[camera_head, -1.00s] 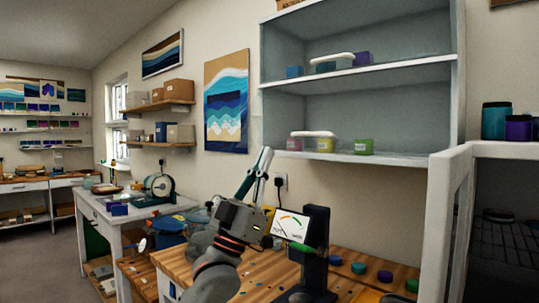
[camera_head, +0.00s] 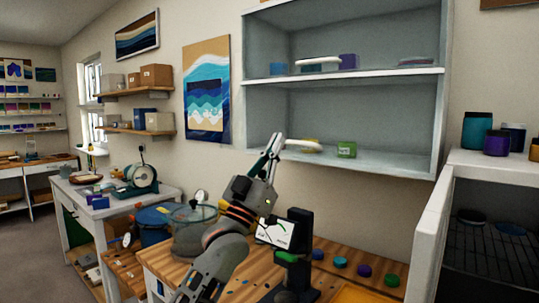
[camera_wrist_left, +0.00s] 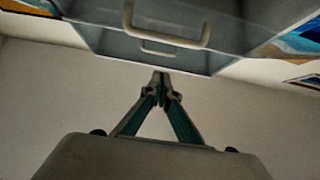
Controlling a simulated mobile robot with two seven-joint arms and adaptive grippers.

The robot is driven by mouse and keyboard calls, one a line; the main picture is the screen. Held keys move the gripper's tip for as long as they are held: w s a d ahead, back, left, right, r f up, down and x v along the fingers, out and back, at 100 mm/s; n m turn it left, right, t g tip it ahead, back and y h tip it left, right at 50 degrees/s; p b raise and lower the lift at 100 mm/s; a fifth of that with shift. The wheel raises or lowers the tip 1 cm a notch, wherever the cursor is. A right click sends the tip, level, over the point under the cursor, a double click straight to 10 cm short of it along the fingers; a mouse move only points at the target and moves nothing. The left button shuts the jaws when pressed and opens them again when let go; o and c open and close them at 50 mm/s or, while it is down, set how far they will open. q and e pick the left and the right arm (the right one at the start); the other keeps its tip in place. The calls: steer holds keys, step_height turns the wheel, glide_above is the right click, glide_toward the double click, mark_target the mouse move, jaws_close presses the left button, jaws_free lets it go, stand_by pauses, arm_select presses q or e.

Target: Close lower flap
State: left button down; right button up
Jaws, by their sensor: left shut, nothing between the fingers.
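A grey wall cabinet (camera_head: 340,115) has two levels. White bar handles show at the upper level (camera_head: 318,64) and the lower level (camera_head: 302,145). The lower flap's see-through panel is hard to make out in the head view, so its angle is unclear. In the left wrist view a clear panel carries a large white handle (camera_wrist_left: 168,30), with a second handle (camera_wrist_left: 158,49) behind it. My left gripper (camera_head: 277,138) is shut and empty, its tips beside the left end of the lower handle. They also show in the wrist view (camera_wrist_left: 161,76), in front of the cabinet's edge. My right gripper is out of view.
Below is a wooden workbench (camera_head: 180,262) with a dark stand (camera_head: 295,262) and several coloured lids. A white-framed cabinet (camera_head: 430,240) with wire racks stands at the right, with jars (camera_head: 477,130) on top. Boxes sit on wall shelves (camera_head: 147,92) at left.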

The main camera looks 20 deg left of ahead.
arm_select(q)
steer(key=shift+w+d+f, duration=0.1)
steer(key=shift+w+d, duration=0.2)
steer(key=shift+w, duration=0.45)
steer(key=shift+w+d+f, duration=0.1)
steer(key=shift+w+d, duration=0.15)
steer(key=shift+w, duration=0.45)
steer(key=shift+w+d, duration=0.3)
steer(key=shift+w, duration=0.45)
steer(key=shift+f, duration=0.1)
